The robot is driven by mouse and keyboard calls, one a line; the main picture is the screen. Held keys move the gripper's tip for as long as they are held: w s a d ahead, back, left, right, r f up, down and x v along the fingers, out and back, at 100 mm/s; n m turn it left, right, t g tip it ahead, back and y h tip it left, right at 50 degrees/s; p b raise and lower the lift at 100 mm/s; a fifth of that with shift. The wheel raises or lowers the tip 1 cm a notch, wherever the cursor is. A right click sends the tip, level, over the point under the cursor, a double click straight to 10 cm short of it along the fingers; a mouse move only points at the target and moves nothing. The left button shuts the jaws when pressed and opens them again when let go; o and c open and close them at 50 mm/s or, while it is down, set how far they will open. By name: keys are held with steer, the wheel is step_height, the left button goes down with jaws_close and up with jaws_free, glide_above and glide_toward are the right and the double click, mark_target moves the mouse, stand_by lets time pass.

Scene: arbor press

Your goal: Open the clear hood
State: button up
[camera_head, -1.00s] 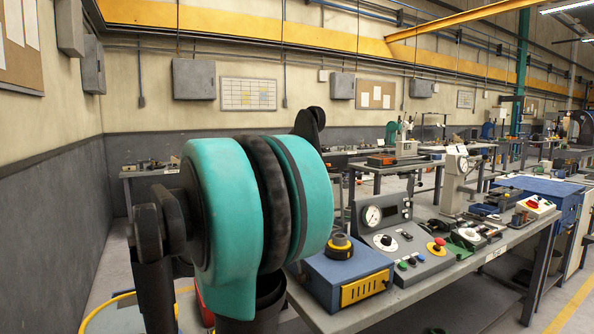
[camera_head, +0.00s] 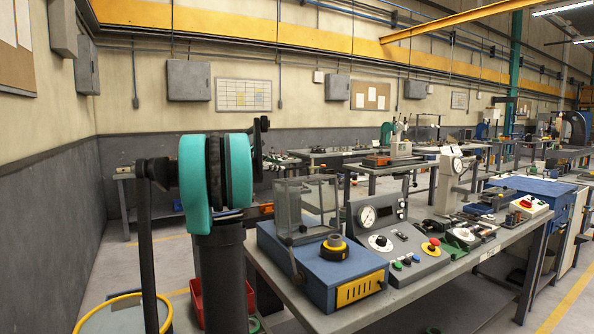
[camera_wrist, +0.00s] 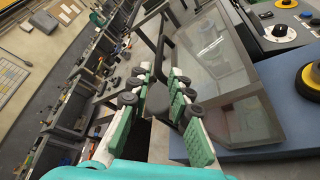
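The clear hood (camera_head: 289,212), with grey-tinted panes and dark edges, stands on the back of a blue base unit (camera_head: 310,273) in the head view. It also fills the middle right of the wrist view (camera_wrist: 218,68). A dark bar ending in a flat dark piece (camera_wrist: 159,98) runs beside the hood; it looks like the hood's handle, but its attachment is unclear. My gripper (camera_wrist: 155,100) is open, its green-padded fingers on either side of this dark piece, with gaps showing. In the head view my own arm largely hides the gripper.
A black and yellow knob (camera_head: 334,246) sits on the base in front of the hood. A control panel with a gauge (camera_head: 367,216) and a red button (camera_head: 434,242) stand right of it. The bench (camera_head: 410,293) has further equipment on its right; a red bin (camera_head: 197,297) is below left.

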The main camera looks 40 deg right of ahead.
mark_target(294, 168)
steer(key=x, duration=1.2)
steer(key=shift+c, duration=0.3)
jaws_close()
